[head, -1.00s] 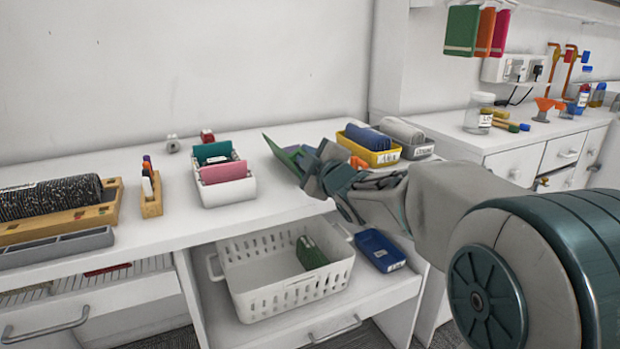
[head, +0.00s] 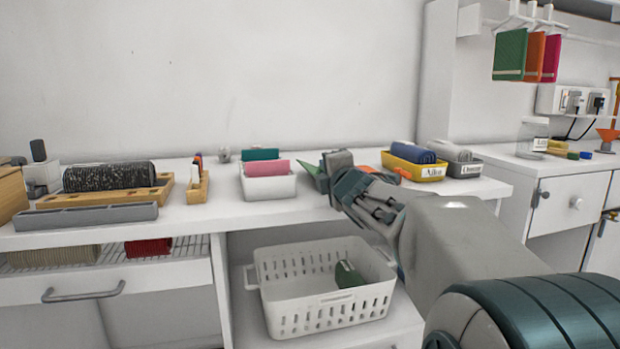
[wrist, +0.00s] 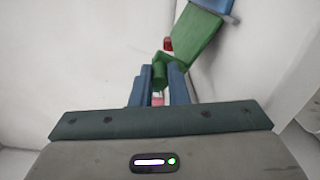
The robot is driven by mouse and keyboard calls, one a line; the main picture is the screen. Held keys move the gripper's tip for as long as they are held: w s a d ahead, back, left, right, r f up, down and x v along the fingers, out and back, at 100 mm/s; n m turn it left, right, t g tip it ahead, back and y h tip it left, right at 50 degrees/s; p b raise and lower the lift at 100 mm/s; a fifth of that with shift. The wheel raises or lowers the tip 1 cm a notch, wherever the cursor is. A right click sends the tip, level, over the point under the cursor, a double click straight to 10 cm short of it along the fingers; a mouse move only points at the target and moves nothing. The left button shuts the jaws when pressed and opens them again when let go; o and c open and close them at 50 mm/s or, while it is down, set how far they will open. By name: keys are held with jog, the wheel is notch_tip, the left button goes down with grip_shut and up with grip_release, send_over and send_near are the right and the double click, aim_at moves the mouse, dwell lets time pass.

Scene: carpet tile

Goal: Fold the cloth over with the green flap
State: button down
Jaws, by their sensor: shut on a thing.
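The cloth's green flap (wrist: 194,38) runs up and right from my gripper in the wrist view. A blue part (wrist: 218,5) of the cloth joins its far end at the top edge. My gripper (wrist: 160,80) is shut on the green flap's near end, which is bunched between the two blue fingers. In the head view, my gripper (head: 326,168) is at the worktop, right of the white bin, with a small green corner of the cloth (head: 308,168) showing at its left. My gripper hides most of the cloth there.
A white bin (head: 268,188) with teal and pink items stands left of my gripper. A yellow bin (head: 414,170) and a grey bin (head: 466,169) stand to the right. A white basket (head: 325,305) sits below the worktop. Orange-covered, green and pink books (head: 526,57) hang at upper right.

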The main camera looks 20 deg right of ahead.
dwell(0.3)
jog(key=c, duration=1.4)
grip_release()
